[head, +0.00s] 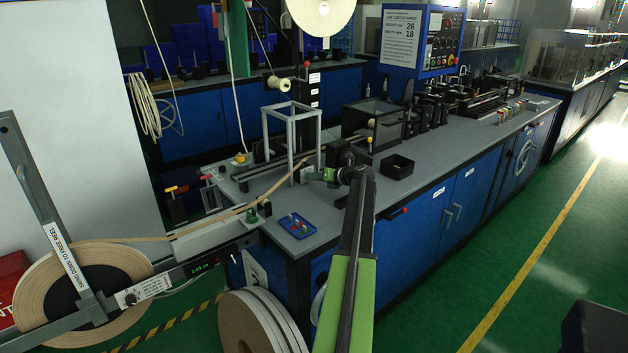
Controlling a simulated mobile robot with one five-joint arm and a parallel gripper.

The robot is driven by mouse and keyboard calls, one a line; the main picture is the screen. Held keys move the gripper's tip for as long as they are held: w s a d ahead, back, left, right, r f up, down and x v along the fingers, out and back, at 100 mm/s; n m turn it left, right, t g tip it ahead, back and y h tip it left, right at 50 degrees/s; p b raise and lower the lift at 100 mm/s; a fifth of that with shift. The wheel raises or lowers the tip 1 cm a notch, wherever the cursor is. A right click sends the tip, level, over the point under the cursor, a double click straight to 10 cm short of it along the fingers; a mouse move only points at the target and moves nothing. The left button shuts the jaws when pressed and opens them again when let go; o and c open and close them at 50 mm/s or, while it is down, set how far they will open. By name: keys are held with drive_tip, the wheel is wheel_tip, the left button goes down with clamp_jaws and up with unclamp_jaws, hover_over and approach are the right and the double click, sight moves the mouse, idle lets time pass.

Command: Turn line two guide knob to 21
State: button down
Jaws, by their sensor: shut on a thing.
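My gripper (319,175) reaches in from the right at the near end of the machine bench. It is shut on what looks like the guide knob, at the foot of a grey upright frame (290,137). The jaws hide most of the knob, and no dial or number on it can be read. A tan tape (225,212) runs from the big reel (75,295) at the left up to the guide beside my gripper. A setup sheet (405,24) on the blue control panel shows 26 and 18.
A blue tray (297,226) with small coloured pieces lies on the bench's near corner. A black open box (397,167) stands right of my arm. A second reel (260,325) stands on the floor below.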

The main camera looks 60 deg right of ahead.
drive_tip(key=shift+d+f+m+t+y+b, duration=0.15)
drive_tip(key=shift+m+t+y+b, duration=0.45)
drive_tip(key=shift+m+y+b, duration=0.65)
drive_tip(key=shift+m+h, duration=0.35)
drive_tip(key=c, duration=1.5)
unclamp_jaws()
drive_tip(key=shift+c, duration=0.2)
drive_tip(key=shift+r+p, duration=0.2)
drive_tip(key=shift+p, duration=0.15)
wheel_tip(320, 180, up, 4)
drive_tip(key=p, duration=0.4)
drive_tip(key=shift+d+r+p, duration=0.1)
drive_tip(key=shift+r+p, duration=0.05)
drive_tip(key=shift+p, duration=0.15)
drive_tip(key=r+p+v, duration=0.1)
drive_tip(key=p+v, duration=0.2)
drive_tip(key=v, duration=0.3)
drive_tip(key=r+p+v, duration=0.2)
drive_tip(key=p+v, duration=0.1)
drive_tip(key=v, duration=0.4)
drive_tip(key=shift+w+d, duration=0.4)
